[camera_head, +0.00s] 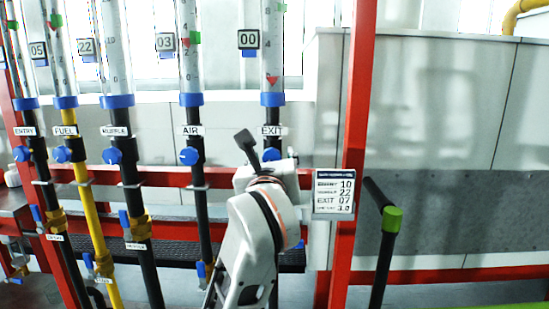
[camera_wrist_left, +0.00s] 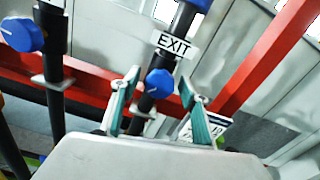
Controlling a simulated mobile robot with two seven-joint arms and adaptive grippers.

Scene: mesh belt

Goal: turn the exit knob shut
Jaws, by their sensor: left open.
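The exit knob (camera_head: 271,154) is a small blue knob on the dark pipe under the EXIT label (camera_head: 271,130). In the head view it is partly hidden by my left gripper (camera_head: 267,151). In the left wrist view the blue exit knob (camera_wrist_left: 159,82) shows between the two green-padded fingers of my left gripper (camera_wrist_left: 159,79), below the EXIT label (camera_wrist_left: 174,44). The fingers are apart, one on each side of the knob; I cannot tell whether they touch it. The display above the exit pipe (camera_head: 248,39) reads 00. My right gripper is not in view.
The air pipe with its blue knob (camera_head: 189,156) stands left of the exit pipe. Several more pipes stand further left. A red post (camera_head: 356,120) and a sign with numbers (camera_head: 334,193) are close on the right. A green-capped black pipe (camera_head: 392,219) stands beyond.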

